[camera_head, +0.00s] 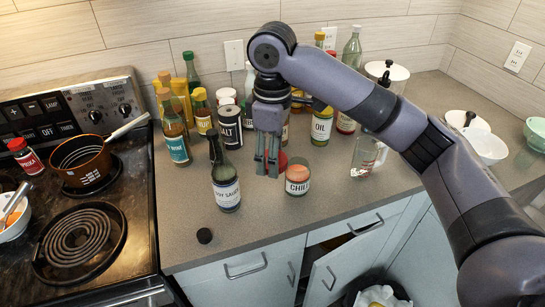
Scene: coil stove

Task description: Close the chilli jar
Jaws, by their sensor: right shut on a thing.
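The chilli jar (298,178), a small glass jar with a white CHILLI label, stands upright on the counter near its front edge. Its top looks uncovered, with reddish contents. My right gripper (268,172) points down just left of the jar, shut on a red round lid (283,162). The fingers hide part of the lid. The lid shows beside the jar's upper left; I cannot tell whether they touch. My left gripper is not in view.
A soy sauce bottle (225,182) stands close left of my right gripper. A black cap (204,236) lies near the counter's front edge. Several bottles and jars crowd behind. A stove with an orange pot (86,165) is at left. A cabinet door (345,268) stands open below.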

